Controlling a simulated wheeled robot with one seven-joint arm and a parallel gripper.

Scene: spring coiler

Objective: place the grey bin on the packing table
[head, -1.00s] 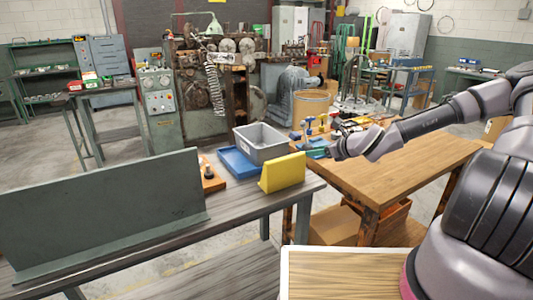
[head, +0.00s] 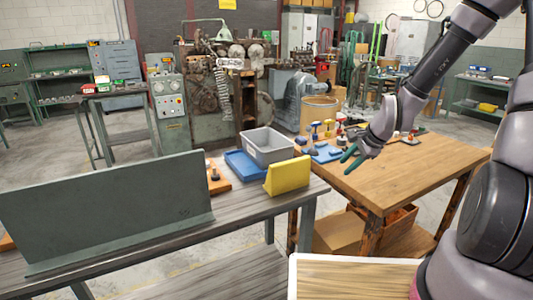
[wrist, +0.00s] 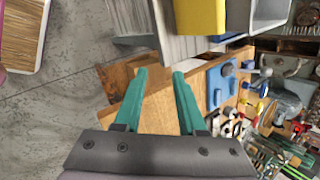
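The grey bin (head: 268,150) is an open-topped box at the far right end of the grey plank-topped table (head: 240,220), beside a blue tray and behind a yellow stand. In the wrist view part of the bin (wrist: 270,14) shows at the top right. A second table with a brown wooden top (head: 415,170) stands to the right; I cannot tell which is the packing table. My gripper (head: 350,160) has teal fingers pointing down and left, right of the bin and apart from it. In the wrist view my gripper (wrist: 160,74) is open and empty.
The yellow stand (head: 287,176) stands close in front of the bin, and the blue tray (head: 243,165) is at its left. A tall grey-green panel (head: 105,210) takes up the left of the grey table. Tools crowd the wooden table's far left; its near part is clear.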

